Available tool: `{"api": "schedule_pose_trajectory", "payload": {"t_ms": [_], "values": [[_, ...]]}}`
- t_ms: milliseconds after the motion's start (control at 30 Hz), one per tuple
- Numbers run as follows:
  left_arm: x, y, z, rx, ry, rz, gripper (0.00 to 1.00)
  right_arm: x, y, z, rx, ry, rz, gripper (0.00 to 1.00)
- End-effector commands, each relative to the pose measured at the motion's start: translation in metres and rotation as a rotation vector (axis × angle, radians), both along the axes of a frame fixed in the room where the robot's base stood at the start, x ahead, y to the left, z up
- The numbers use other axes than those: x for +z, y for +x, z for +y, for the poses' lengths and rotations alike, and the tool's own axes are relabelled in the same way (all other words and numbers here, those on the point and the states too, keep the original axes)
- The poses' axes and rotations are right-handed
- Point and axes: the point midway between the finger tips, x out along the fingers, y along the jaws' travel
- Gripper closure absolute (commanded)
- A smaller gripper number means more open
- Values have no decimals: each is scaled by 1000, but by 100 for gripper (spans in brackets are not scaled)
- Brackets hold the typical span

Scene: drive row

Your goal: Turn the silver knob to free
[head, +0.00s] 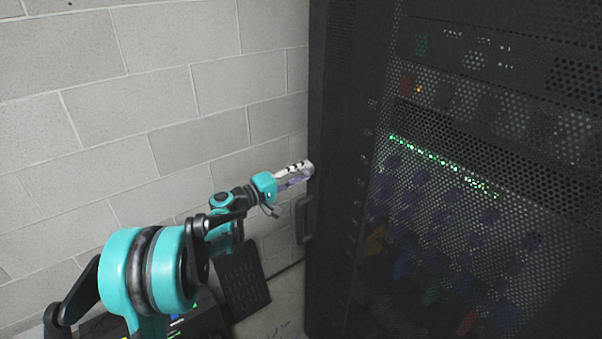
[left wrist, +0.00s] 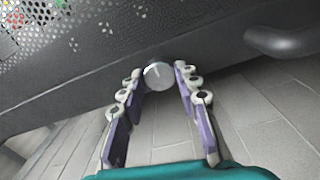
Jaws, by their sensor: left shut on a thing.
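The silver knob (left wrist: 159,76) is a round disc with a pale mark on its face, on the dark edge of the rack door. It sits between the fingertips of my left gripper (left wrist: 158,84) in the left wrist view. The two purple and white fingers are shut on it from both sides. In the head view my left gripper (head: 308,172) meets the left edge of the black rack (head: 335,250), and the knob is hidden there. My right gripper is not in view.
A dark door handle (head: 304,218) sticks out just below my left gripper; it also shows in the left wrist view (left wrist: 285,40). Behind the perforated door are green lights (head: 440,162) and coloured parts. A pale block wall (head: 150,110) stands behind the arm.

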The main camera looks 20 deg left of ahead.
Motion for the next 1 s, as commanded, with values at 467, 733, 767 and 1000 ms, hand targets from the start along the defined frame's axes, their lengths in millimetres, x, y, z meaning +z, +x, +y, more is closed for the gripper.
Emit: {"api": "schedule_pose_trajectory", "payload": {"t_ms": [467, 733, 767, 1000], "values": [[-1, 0, -1, -1, 5, -1, 47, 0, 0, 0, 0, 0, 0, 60], [-1, 0, 0, -1, 4, -2, 47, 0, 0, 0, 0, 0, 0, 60], [0, -1, 0, 0, 4, -2, 47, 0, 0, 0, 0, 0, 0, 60], [-1, -24, 20, 3, 4, -1, 47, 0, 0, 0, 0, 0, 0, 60]]}}
